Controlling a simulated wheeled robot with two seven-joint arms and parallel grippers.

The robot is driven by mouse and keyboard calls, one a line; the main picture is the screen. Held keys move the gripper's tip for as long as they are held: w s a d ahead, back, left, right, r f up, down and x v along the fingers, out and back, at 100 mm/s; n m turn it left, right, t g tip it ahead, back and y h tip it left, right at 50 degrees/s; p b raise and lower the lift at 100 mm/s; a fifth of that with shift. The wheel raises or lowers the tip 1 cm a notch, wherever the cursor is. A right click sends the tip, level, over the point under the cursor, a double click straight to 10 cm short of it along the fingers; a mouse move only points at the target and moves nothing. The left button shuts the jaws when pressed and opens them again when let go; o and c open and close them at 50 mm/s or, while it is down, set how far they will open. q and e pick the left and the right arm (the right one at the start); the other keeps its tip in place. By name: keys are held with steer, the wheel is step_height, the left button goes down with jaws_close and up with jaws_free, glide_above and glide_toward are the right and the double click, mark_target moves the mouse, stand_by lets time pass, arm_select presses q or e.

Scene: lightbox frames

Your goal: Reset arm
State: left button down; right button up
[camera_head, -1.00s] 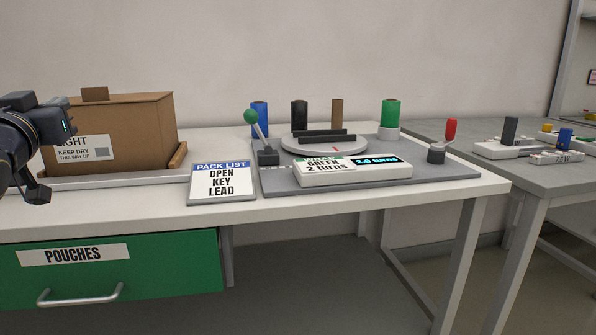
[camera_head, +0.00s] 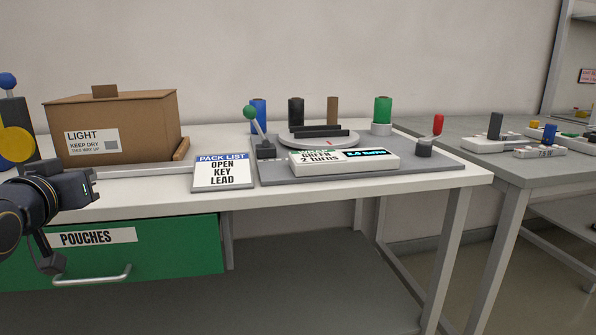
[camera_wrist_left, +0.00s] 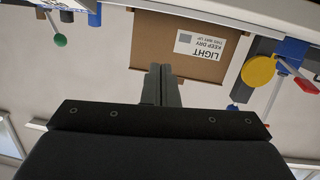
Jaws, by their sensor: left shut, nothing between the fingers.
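My left gripper (camera_head: 50,258) hangs at the left in the head view, in front of the bench edge and the green drawer. In the left wrist view its two dark fingers (camera_wrist_left: 160,72) are closed together with nothing between them. They point toward the cardboard box (camera_wrist_left: 185,50), which appears upside down there and stands apart from them. The same box (camera_head: 145,125) sits on the bench in the head view. My right gripper is in neither view.
The white bench (camera_head: 320,195) carries a pack list sign (camera_head: 223,173) and a grey board (camera_head: 430,170) with a green-knobbed lever (camera_head: 251,113). A yellow disc (camera_head: 15,145) stands at the far left. The green drawer (camera_head: 180,255) is below. A second table (camera_head: 520,171) stands right.

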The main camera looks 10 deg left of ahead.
arm_select(q)
steer(key=s+d+f+m+g+h, duration=0.1)
steer(key=s+d+f+g+h, duration=0.15)
steer(key=s+d+f, duration=0.65)
steer(key=s+d+f+g+h, duration=0.2)
steer(key=s+d+f+g, duration=0.25)
steer(key=f, duration=0.75)
steer(key=s+d+f+m+g+h, duration=0.1)
steer(key=s+d+f+g+h, duration=0.2)
steer(key=s+d+f, duration=0.6)
step_height(320, 180, up, 36)
steer(key=w+a+p, duration=0.2)
steer(key=a+p, duration=0.1)
steer(key=p, duration=3.5)
steer(key=shift+r, duration=0.1)
